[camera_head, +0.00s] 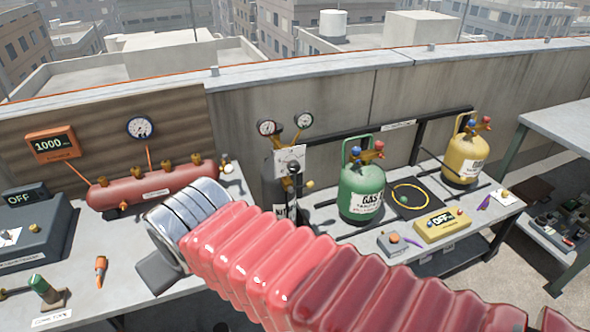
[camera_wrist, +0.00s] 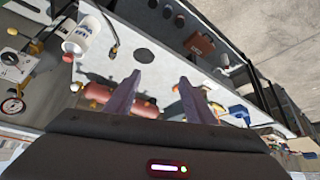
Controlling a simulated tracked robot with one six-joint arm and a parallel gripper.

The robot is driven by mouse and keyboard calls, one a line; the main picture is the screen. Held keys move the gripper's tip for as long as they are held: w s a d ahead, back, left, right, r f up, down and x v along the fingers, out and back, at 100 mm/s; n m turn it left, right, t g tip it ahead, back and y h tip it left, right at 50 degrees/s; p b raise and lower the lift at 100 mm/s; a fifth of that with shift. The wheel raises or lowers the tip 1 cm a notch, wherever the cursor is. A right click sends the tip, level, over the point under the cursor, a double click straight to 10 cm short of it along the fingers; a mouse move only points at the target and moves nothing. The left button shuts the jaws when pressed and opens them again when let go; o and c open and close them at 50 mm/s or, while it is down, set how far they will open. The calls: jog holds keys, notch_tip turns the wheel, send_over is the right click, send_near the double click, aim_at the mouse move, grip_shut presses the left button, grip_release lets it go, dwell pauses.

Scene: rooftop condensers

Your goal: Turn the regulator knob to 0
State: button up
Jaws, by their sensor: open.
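The regulator (camera_head: 294,141) sits on a dark cylinder (camera_head: 270,180) behind my arm in the head view. It has two round gauges and a white dial card (camera_head: 290,158), with a black knob (camera_head: 294,169) in front. The dial reading is too small to tell. In the wrist view the regulator's white card (camera_wrist: 12,66) and a gauge (camera_wrist: 13,105) show at the far left edge, away from the fingers. My gripper (camera_wrist: 160,90) is open and empty, its two fingers apart over the bench. In the head view its fingertips are hidden.
A red manifold (camera_head: 150,187) with brass valves lies on the left bench. A green gas cylinder (camera_head: 361,192) and a yellow one (camera_head: 466,158) stand on the right bench. A 1000 display (camera_head: 52,144) is at left. A concrete parapet (camera_head: 345,100) runs behind.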

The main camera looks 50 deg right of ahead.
jog(key=w+d+f+m+t+h, duration=0.1)
jog(key=w+d+f, duration=0.1)
jog(key=d, duration=0.6)
jog(key=w+d+f+m+t+h, duration=0.1)
jog(key=w+d+f+m+h, duration=0.1)
jog(key=w+d, duration=0.3)
jog(key=w+d+f+m+t+h, duration=0.1)
jog(key=w+d, duration=0.3)
jog(key=d, duration=0.9)
jog(key=shift+w+d+f+t+h, duration=0.15)
jog(key=shift+f+t+h, duration=0.25)
jog(key=shift+f+h, duration=0.2)
jog(key=s+d+f+m+t+h, duration=0.1)
jog(key=s+d+f+m+t, duration=0.2)
jog(key=d, duration=0.6)
jog(key=m+t+h, duration=0.2)
jog(key=m, duration=0.1)
send_near(295, 170)
jog(key=v, duration=0.3)
jog(key=shift+s+a+f, duration=0.15)
jog(key=shift+s+f, duration=0.2)
jog(key=shift+w, duration=0.1)
jog(key=x, duration=1.3)
jog(key=shift+w+d+r, duration=0.25)
jog(key=shift+r, duration=0.1)
jog(key=shift+c, duration=0.2)
